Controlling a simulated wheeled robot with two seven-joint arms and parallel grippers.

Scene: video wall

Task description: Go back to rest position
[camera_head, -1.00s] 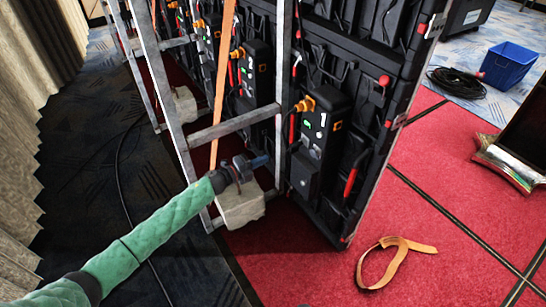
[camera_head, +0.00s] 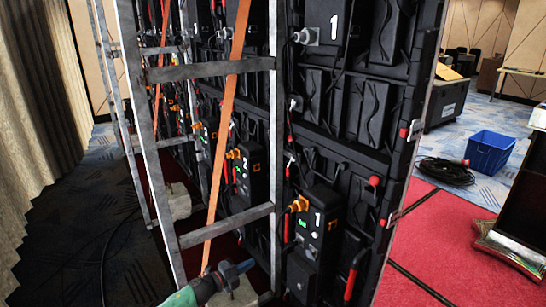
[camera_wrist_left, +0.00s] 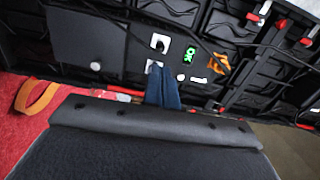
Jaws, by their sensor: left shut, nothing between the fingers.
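My left gripper (camera_head: 232,268) shows at the bottom of the head view, at the end of my green-sleeved arm. It is in front of the lower part of the metal frame (camera_head: 225,212) behind the video wall. In the left wrist view its dark blue fingers (camera_wrist_left: 163,88) are together with nothing between them. They point toward a black power box (camera_wrist_left: 215,62) with a lit green display. I cannot tell from these views whether they touch it. My right gripper is in neither view.
The black video wall panels (camera_head: 350,130) fill the centre. An orange strap (camera_head: 222,140) runs down the frame. An orange strap loop (camera_wrist_left: 38,97) lies on the red carpet. A blue bin (camera_head: 488,152) and coiled black cable (camera_head: 445,171) are at the right. A curtain (camera_head: 45,120) hangs at the left.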

